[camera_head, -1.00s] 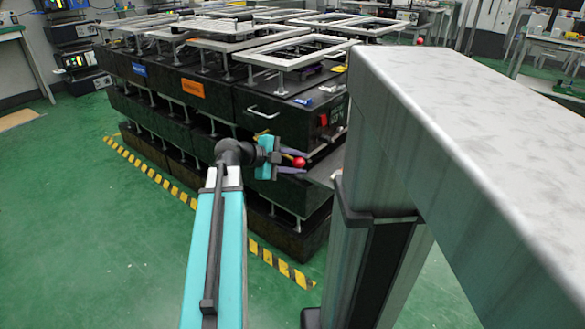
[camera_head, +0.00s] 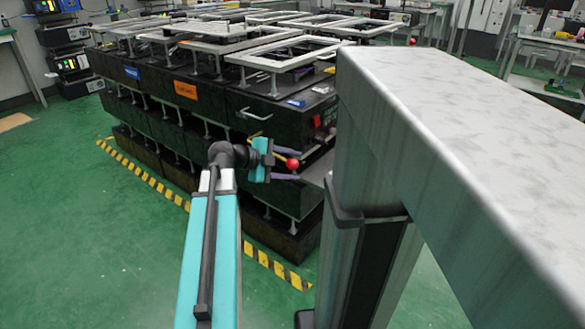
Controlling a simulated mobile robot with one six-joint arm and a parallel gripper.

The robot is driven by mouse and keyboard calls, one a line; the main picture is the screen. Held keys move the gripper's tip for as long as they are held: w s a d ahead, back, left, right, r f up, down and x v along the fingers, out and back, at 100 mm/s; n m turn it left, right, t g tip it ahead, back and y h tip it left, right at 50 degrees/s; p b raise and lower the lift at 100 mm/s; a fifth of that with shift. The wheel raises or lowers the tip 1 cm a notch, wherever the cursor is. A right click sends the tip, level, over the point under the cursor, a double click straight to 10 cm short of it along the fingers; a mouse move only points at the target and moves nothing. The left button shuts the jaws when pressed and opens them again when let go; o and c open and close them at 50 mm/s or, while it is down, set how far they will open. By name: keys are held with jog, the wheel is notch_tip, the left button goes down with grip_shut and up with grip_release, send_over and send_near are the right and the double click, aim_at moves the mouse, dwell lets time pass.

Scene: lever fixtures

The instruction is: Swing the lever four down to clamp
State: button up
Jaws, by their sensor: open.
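A red ball knob (camera_head: 293,163) shows at the right front corner of the stacked black rack, near the middle of the picture. I take it for a lever's knob; its arm and any number are too small or hidden to make out. My gripper (camera_head: 284,165), with a teal and black body, is at the end of my teal arm. Its jaws are open and point right, with one finger above and one below the knob as seen from here. I cannot tell whether they touch it.
The black rack (camera_head: 168,115) carries light metal frames (camera_head: 270,62) on top and an orange label (camera_head: 185,90). Another red knob (camera_head: 412,41) shows behind it. A large grey metal beam (camera_head: 460,130) fills the right side. Green floor lies open at left, with yellow-black tape.

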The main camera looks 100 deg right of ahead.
jog(key=p+v, duration=0.2)
jog(key=v, duration=1.1)
jog(key=shift+w+r+p, duration=0.15)
jog(key=shift+w+p, duration=0.05)
jog(key=shift+p, duration=0.2)
